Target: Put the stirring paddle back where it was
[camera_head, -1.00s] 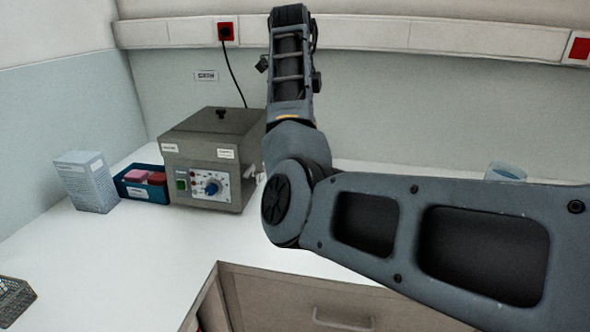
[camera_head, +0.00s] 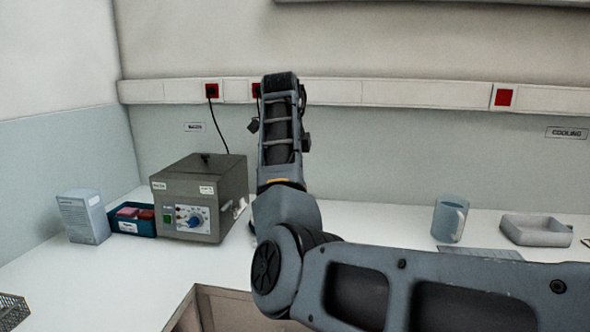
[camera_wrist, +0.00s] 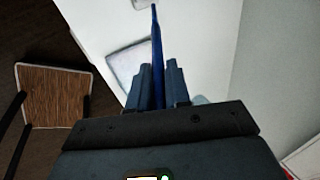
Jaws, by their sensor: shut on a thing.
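A long blue stirring paddle (camera_wrist: 156,45) shows in the wrist view. My gripper (camera_wrist: 158,75) is shut on it, with one dark finger on each side. The paddle points away from the wrist, over a white surface; its lower part is hidden by the fingers and wrist. In the head view my arm stands in the middle of the picture, and neither my gripper nor the paddle can be made out there.
A grey lidded heater box (camera_head: 200,200) stands on the white counter at left, beside a blue bin (camera_head: 143,222) and a pale carton (camera_head: 80,217). A wire basket (camera_head: 12,308) is at far left.

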